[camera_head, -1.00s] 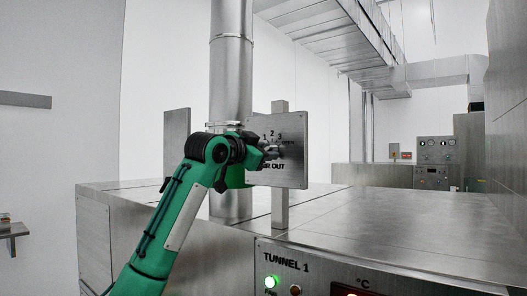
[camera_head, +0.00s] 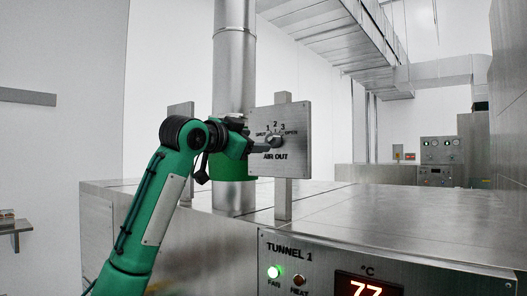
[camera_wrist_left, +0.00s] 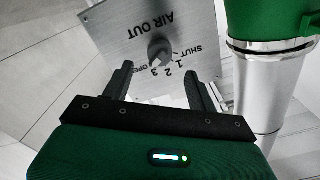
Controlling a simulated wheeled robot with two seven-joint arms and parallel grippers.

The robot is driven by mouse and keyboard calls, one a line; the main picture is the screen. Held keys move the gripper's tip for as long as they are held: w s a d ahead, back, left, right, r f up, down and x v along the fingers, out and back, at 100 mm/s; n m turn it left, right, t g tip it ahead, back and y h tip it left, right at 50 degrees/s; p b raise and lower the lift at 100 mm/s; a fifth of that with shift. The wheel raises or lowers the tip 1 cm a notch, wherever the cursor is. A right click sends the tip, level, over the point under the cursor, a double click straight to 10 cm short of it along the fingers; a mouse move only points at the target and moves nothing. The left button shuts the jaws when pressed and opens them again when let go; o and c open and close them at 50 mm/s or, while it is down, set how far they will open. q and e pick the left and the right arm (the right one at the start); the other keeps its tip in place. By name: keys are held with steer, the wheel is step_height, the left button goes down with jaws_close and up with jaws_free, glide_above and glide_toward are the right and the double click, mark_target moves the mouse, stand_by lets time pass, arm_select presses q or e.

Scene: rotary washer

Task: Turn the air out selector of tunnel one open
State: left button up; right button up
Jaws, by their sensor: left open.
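The air out selector (camera_head: 275,141) is a small dark knob on a square metal panel (camera_head: 296,166) marked SHUT, 1, 2, 3, OPEN and AIR OUT. My left gripper (camera_head: 262,148) is just left of the knob in the head view, its fingers pointing at the panel. In the left wrist view the open fingers (camera_wrist_left: 158,70) are apart and empty, with the knob (camera_wrist_left: 158,50) beyond and between their tips. They look clear of it. I cannot tell surely which mark the knob points to. My right gripper is not in view.
The panel stands on a post above the metal top of the tunnel (camera_head: 345,205). A thick vertical pipe (camera_head: 234,75) rises behind my left wrist. The TUNNEL 1 control panel (camera_head: 320,258) is below, with a lit green lamp and a red display reading 77.

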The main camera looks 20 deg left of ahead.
arm_select(q)
steer(key=b+v, duration=0.2)
steer(key=v, duration=0.5)
steer(key=shift+s, duration=0.1)
